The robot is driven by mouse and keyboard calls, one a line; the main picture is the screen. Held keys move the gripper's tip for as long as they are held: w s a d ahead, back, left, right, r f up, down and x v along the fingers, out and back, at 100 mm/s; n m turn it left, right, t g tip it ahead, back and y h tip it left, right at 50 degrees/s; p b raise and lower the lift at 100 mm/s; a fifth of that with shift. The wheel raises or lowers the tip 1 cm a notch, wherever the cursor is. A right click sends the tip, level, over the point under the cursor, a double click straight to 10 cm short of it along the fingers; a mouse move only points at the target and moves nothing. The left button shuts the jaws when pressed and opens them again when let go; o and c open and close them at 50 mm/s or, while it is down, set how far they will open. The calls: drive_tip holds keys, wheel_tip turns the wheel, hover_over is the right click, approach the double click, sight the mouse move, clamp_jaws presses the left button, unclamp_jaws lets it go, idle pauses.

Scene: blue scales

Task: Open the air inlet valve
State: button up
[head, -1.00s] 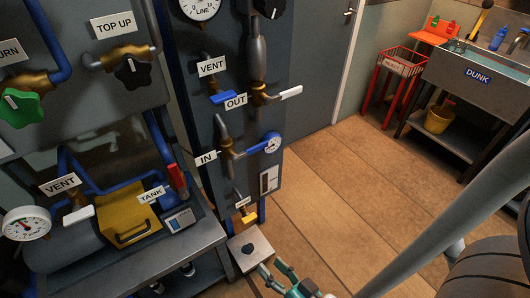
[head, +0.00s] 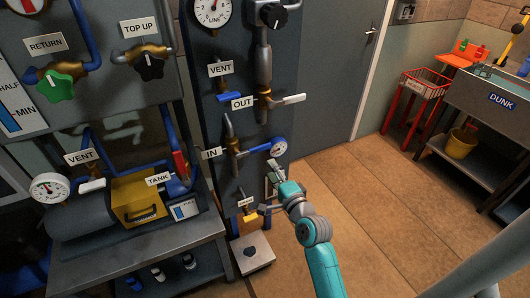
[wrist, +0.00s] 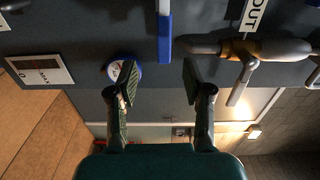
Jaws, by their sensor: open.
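The valve by the IN label (head: 211,153) has a grey-brown body (head: 233,147) on the dark panel and a blue lever (head: 256,149) pointing right toward a round blue-rimmed gauge (head: 278,147). My gripper (head: 268,190) is open and empty, below and to the right of that lever in the head view. In the wrist view the open fingers (wrist: 158,82) are apart, with a blue bar (wrist: 164,35), apparently this lever, beyond the gap between them. The blue-rimmed gauge (wrist: 122,68) shows behind the left finger. No contact with the lever is visible.
Above is the OUT valve with a white lever (head: 290,100), then a blue VENT lever (head: 230,97). A small yellow-handled valve (head: 250,217) sits below, close to my gripper. A bench with a yellow box (head: 137,200) stands left. Floor at right is clear.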

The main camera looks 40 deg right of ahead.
sight(261, 150)
drive_tip(key=x, duration=1.1)
drive_tip(key=shift+d+r, duration=0.2)
drive_tip(key=shift+d, duration=0.1)
clamp_jaws()
